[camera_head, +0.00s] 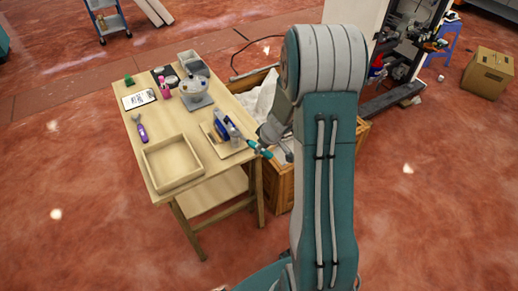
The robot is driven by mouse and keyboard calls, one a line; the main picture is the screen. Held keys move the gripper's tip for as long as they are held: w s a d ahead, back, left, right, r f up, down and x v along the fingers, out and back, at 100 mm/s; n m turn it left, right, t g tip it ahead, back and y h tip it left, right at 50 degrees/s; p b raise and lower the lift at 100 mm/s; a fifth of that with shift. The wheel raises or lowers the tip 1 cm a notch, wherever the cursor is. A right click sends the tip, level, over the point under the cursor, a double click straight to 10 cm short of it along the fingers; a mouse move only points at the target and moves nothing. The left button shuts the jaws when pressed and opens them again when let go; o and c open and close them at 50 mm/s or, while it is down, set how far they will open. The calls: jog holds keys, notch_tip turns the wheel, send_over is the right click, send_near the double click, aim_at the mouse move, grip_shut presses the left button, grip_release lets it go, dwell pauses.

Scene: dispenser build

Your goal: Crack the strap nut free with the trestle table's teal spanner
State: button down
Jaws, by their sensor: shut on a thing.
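The teal spanner (258,149) is in my gripper (275,146), just off the right edge of the trestle table (212,187). Its teal handle points left toward the table. My gripper is shut on it, and my arm partly hides the gripper. The rest of the spanner is hard to make out. A purple-handled tool (142,131) lies at the left of the table. I cannot make out the strap nut; my arm covers much of the area to the right.
An empty wooden tray (148,163) sits at the table's front. A small tray (222,155) holds blue and clear bottles. A grey device (197,102) stands behind. A wooden crate (279,188) with white material stands right of the table. The red floor in front is clear.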

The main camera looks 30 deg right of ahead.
jog(key=shift+w+d+n, duration=0.25)
jog(key=shift+d+n, duration=0.25)
jog(key=shift+d, duration=0.1)
jog(key=shift+w+d+n+g+y, duration=0.15)
jog(key=shift+w+d+n+y, duration=0.15)
jog(key=shift+d+n, duration=0.25)
jog(key=shift+w+d+n+g+y, duration=0.15)
jog(key=shift+w+d+n+y, duration=0.15)
jog(key=shift+d+n, duration=0.25)
jog(key=shift+w+d+n+g+y, duration=0.3)
jog(key=shift+w+d+n, duration=0.55)
jog(key=shift+n, duration=0.35)
jog(key=shift+w+d+n, duration=0.3)
jog(key=shift+w+n, duration=0.15)
jog(key=shift+n, duration=0.05)
